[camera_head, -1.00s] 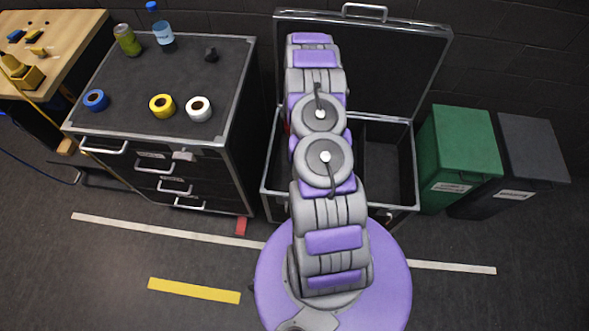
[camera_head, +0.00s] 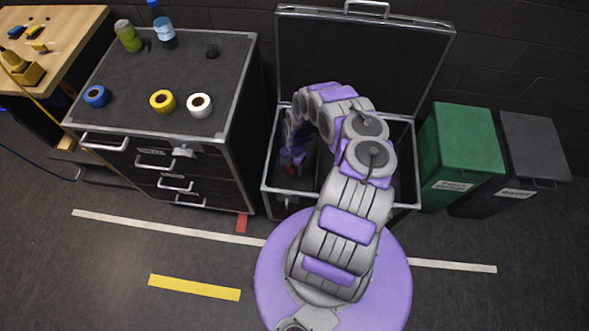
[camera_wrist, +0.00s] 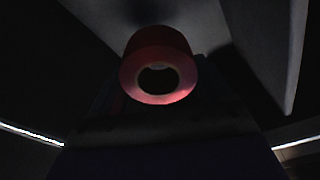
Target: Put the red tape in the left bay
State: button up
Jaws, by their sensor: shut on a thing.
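The red tape (camera_wrist: 158,82) is a roll with its round hole toward the camera in the wrist view. My gripper (camera_head: 290,160) reaches down into the left bay (camera_head: 308,178) of the open black case and is shut on the red tape. Its fingers are mostly hidden by the arm in the head view and dark in the wrist view. I cannot tell whether the tape touches the bay floor.
The case's raised lid (camera_head: 350,60) stands behind my arm. A drawer cabinet (camera_head: 170,160) at the left carries blue, yellow and white tape rolls, a can and a bottle. A green bin (camera_head: 462,150) and a grey bin (camera_head: 533,150) stand at the right.

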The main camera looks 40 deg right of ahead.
aim_at(292, 180)
notch_tip(292, 180, down, 10)
jog(key=b, duration=0.4)
jog(key=shift+r, duration=0.2)
jog(key=o, duration=1.1)
jog(key=shift+f, duration=0.1)
